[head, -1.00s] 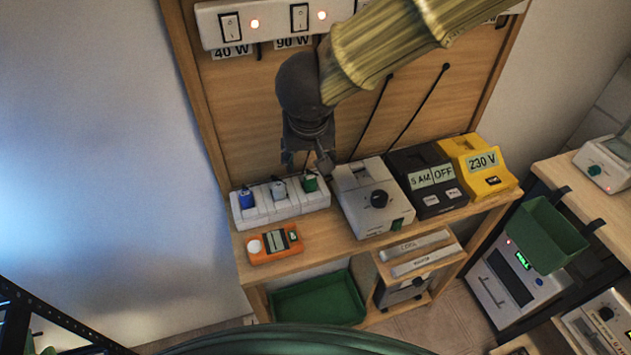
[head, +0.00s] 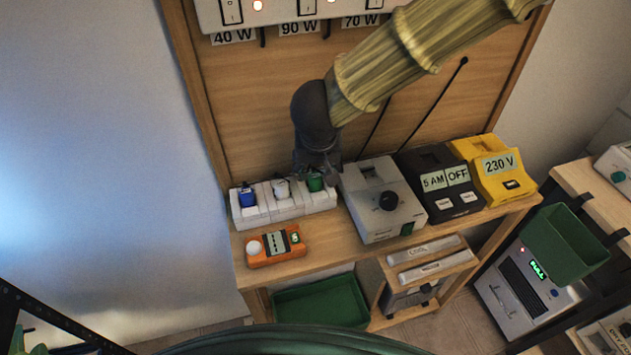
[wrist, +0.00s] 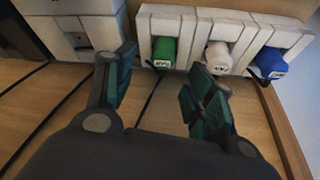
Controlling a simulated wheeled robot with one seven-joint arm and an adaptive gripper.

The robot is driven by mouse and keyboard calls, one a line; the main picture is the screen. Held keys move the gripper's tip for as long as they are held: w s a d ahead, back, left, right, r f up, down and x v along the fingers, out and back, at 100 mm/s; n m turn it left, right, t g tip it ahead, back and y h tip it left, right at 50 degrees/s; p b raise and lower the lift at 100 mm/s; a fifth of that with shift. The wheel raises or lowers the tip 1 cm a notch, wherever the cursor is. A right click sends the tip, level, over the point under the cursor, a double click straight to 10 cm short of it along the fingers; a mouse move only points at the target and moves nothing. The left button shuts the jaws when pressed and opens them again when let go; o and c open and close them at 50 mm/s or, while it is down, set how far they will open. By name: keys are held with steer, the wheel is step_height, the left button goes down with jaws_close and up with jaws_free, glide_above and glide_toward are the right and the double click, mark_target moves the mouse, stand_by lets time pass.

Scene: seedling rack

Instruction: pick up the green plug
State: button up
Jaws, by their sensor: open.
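The green plug (head: 315,182) sits in the right socket of a white power strip (head: 285,212) on the wooden bench. In the wrist view the green plug (wrist: 163,52) shows at the top, between and beyond the finger pads. My gripper (head: 318,174) is at the green plug's top in the head view, its fingers partly hidden there. In the wrist view my gripper (wrist: 160,90) is open and empty, its fingers spread on either side of the line to the plug. I cannot tell whether it touches the plug.
A white plug (head: 281,189) and a blue plug (head: 247,196) sit in the same strip. An orange meter (head: 275,246) lies in front. A wooden back panel (head: 260,110) rises behind.

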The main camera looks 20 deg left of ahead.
mark_target(315, 175)
steer(key=x, duration=0.5)
steer(key=shift+a, duration=0.2)
steer(key=c, duration=1.1)
steer(key=shift+r, duration=0.1)
